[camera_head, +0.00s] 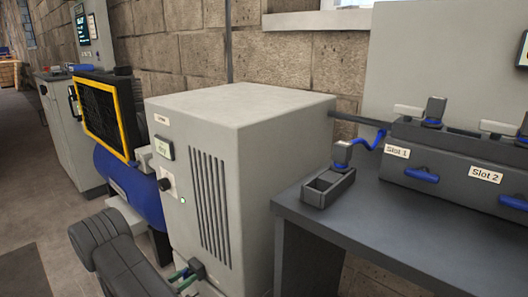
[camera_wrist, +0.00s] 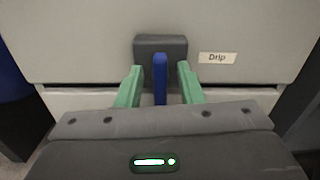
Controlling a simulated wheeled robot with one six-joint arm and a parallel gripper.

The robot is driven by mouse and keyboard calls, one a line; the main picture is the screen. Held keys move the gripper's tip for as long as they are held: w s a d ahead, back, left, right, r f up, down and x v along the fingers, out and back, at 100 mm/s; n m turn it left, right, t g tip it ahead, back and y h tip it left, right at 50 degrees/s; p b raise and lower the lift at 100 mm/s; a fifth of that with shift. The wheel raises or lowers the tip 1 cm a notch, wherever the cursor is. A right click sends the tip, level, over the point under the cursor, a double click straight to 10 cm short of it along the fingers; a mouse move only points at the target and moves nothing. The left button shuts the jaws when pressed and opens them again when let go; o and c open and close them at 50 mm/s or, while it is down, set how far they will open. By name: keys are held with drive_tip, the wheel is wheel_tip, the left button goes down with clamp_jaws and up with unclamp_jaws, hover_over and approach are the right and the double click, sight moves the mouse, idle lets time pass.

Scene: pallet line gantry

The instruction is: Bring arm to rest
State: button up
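My arm is stretched low in front of a pale grey cabinet (camera_head: 230,130). My gripper (camera_wrist: 159,70) has two green fingers, set apart, one on each side of a blue lever (camera_wrist: 160,80). Gaps show between the lever and both fingers, so the gripper is open and holds nothing. The lever sits on a dark block (camera_wrist: 143,46) beside a label reading "Drip" (camera_wrist: 217,58). In the head view my gripper (camera_head: 184,278) is at the cabinet's lower front, close to the dark block (camera_head: 197,268). The lever is hard to make out there.
The cabinet has a black knob (camera_head: 166,184) and vents above my gripper. A blue tank (camera_head: 130,187) and a yellow-framed black grille (camera_head: 103,113) stand left. At right, a dark bench (camera_head: 400,232) carries a small open tray (camera_head: 327,186) and a slotted rack (camera_head: 455,165). Floor at left is open.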

drive_tip(key=n+p, duration=0.1)
drive_tip(key=n, duration=0.3)
drive_tip(key=shift+r+p, duration=0.15)
drive_tip(key=shift+p, duration=0.15)
drive_tip(key=n+p, duration=0.1)
drive_tip(key=n, duration=0.3)
idle(0.3)
